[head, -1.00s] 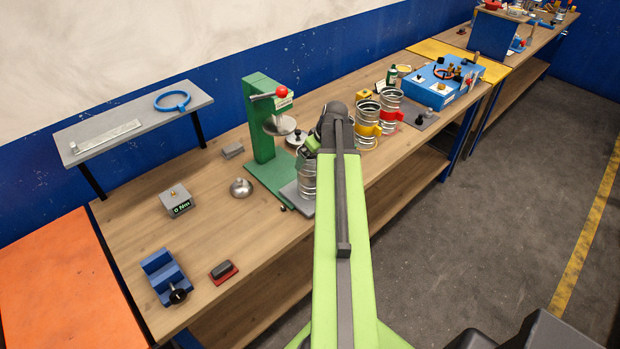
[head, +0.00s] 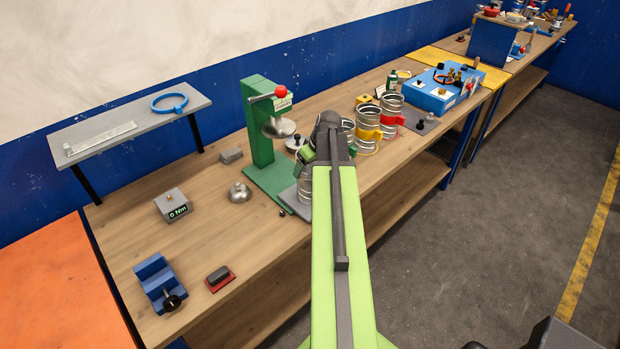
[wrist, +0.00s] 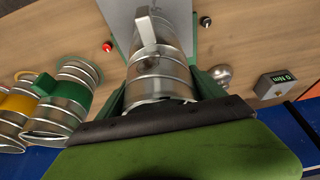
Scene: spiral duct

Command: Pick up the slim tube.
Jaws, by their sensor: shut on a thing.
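The slim tube is a silver ribbed duct with a grey tab (wrist: 157,65), seen between my green fingers in the wrist view. It also shows in the head view (head: 304,186), beside the end of my arm and over the grey base of the green press. My gripper (wrist: 160,88) is shut on the tube, one finger on each side. In the head view my arm hides part of the tube and most of my gripper. I cannot tell whether the tube's lower end touches the plate.
The green press (head: 260,135) stands close to the left of the tube. Ribbed tubes with a yellow band (head: 368,132) and a red band (head: 391,118) stand to the right. A steel dome (head: 240,193) and a torque block (head: 172,204) lie further left.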

